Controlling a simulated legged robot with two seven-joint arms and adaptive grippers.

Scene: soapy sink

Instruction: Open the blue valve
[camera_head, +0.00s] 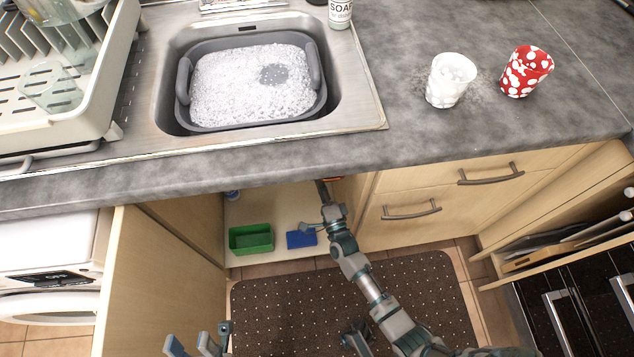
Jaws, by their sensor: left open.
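A small blue piece (232,195), possibly the blue valve, shows just under the counter edge inside the open cabinet below the sink. Its shape and setting are too small to tell. My left gripper (203,343) is at the bottom edge, open and empty, well below and apart from the blue piece. My right arm reaches from the bottom right into the cabinet.
A green tray (251,239) and a blue block (300,239) lie on the cabinet floor. An open cabinet door (158,285) stands at left. The sink above holds a foamy grey basin (321,100). A white cup (450,80) and a red spotted cup (526,71) stand on the counter.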

